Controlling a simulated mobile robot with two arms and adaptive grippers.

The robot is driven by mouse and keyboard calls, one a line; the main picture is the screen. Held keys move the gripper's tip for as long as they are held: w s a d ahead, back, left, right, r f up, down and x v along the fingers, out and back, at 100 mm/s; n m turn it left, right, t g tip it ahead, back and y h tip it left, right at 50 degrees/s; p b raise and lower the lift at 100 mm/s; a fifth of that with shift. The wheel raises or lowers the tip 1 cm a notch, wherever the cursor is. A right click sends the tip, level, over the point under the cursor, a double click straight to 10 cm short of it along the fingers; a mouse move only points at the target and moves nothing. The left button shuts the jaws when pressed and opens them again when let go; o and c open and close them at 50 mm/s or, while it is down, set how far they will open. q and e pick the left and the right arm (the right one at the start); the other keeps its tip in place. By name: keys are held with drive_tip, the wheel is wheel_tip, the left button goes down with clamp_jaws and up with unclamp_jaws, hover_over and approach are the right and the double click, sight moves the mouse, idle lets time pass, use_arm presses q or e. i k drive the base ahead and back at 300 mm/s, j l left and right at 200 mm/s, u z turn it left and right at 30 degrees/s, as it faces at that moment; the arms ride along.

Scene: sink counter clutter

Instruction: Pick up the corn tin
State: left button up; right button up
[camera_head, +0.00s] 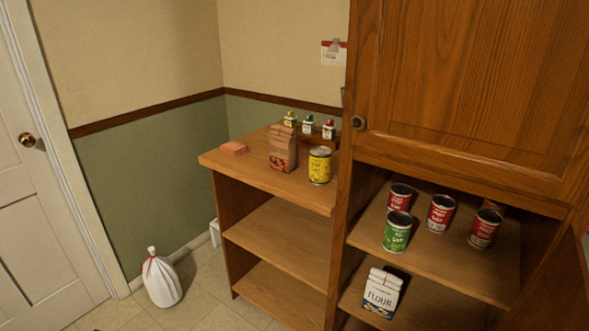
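A yellow tin (320,165) stands upright on the top of the wooden shelf unit, near its front right edge. Its colour fits corn, but its label is too small to read for sure. A green tin (397,232) stands on the upper shelf of the cabinet at the right, with several red tins (440,214) beside and behind it. Neither of my grippers shows in the head view.
A brown paper bag (283,148) stands left of the yellow tin, with small bottles (308,125) behind. The tall wooden cabinet (460,80) rises close at right. A flour bag (382,292) sits lower. A white sack (161,279) stands on the floor.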

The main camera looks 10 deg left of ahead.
sight(319, 156)
drive_tip(key=z, duration=0.5)
drive_tip(key=j+z, duration=0.15)
drive_tip(key=z, duration=0.35)
drive_tip(key=j+z, duration=0.1)
drive_tip(key=z, duration=0.4)
drive_tip(key=j+z, duration=0.1)
drive_tip(key=z, duration=0.9)
drive_tip(key=j+z, duration=0.15)
drive_tip(key=z, duration=0.3)
drive_tip(key=k+z, duration=0.1)
drive_tip(key=z, duration=0.4)
drive_tip(key=k+j+z, duration=0.15)
drive_tip(key=z, duration=0.3)
drive_tip(key=k+z, duration=0.25)
drive_tip(key=z, duration=0.2)
drive_tip(key=k+j, duration=0.1)
drive_tip(key=k, duration=0.9)
drive_tip(key=k+u, duration=0.35)
drive_tip(key=k+j+u, duration=0.15)
drive_tip(key=u, duration=0.2)
